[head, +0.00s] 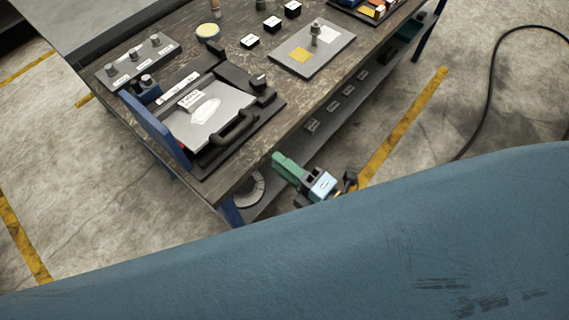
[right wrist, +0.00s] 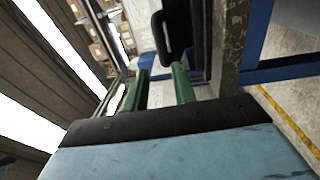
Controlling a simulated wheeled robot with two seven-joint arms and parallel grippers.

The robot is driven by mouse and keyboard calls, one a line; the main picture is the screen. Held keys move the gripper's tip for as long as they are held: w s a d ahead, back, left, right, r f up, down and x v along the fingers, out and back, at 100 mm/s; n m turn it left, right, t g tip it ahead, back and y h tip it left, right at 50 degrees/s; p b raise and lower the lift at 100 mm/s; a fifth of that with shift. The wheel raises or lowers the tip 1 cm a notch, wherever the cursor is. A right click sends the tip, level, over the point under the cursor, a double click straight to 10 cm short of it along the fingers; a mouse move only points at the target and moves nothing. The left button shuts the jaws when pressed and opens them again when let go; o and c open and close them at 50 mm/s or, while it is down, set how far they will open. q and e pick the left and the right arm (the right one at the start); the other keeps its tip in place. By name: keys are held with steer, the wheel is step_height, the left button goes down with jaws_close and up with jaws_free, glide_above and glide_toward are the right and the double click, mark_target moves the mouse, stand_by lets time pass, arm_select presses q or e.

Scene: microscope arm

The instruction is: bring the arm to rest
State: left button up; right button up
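A dark device with a pale plate (head: 210,118) sits at the near left corner of the workbench. A black arm-like part with a looped handle (head: 234,132) lies along its right side; I cannot tell which part is the arm of the task. My right gripper (head: 281,160) is off the bench's front edge, to the right of and below the handle, touching nothing visible. In the right wrist view its two green fingers (right wrist: 161,82) are spread with nothing between them. A black looped handle (right wrist: 173,42) shows beyond the fingertips. My left gripper is not in view.
The workbench (head: 330,92) also carries a knob panel (head: 137,62), small black boxes (head: 272,23), and a grey plate with a post (head: 312,50). A lower shelf (head: 330,125) runs beneath. A black cable (head: 490,85) lies on the floor at right.

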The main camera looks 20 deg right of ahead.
stand_by(0.3)
steer(key=s+d+f+m+g+h, duration=0.2)
steer(key=s+d+f+m, duration=0.15)
steer(key=f, duration=0.65)
steer(key=s+d+f+m+g+h, duration=0.25)
steer(key=f+m, duration=0.25)
steer(key=f, duration=0.5)
steer(key=s+d+f+m+g+h, duration=0.2)
steer(key=d+f+m+g+h, duration=0.15)
steer(key=f, duration=0.65)
steer(key=s+d+f+m+g, duration=0.2)
steer(key=s+f+m, duration=0.1)
steer(key=s, duration=0.3)
steer(key=s+d+f+m+g+h, duration=0.1)
steer(key=s+f+m+g, duration=0.1)
steer(key=s+f, duration=0.3)
steer(key=s+d+f+m+g, duration=0.2)
steer(key=s+f+m+g, duration=0.1)
steer(key=s, duration=0.6)
steer(key=shift+s+d+f+m+h, duration=0.3)
steer(key=shift+f+m, duration=0.2)
steer(key=shift+m, duration=0.4)
steer(key=shift+s, duration=0.1)
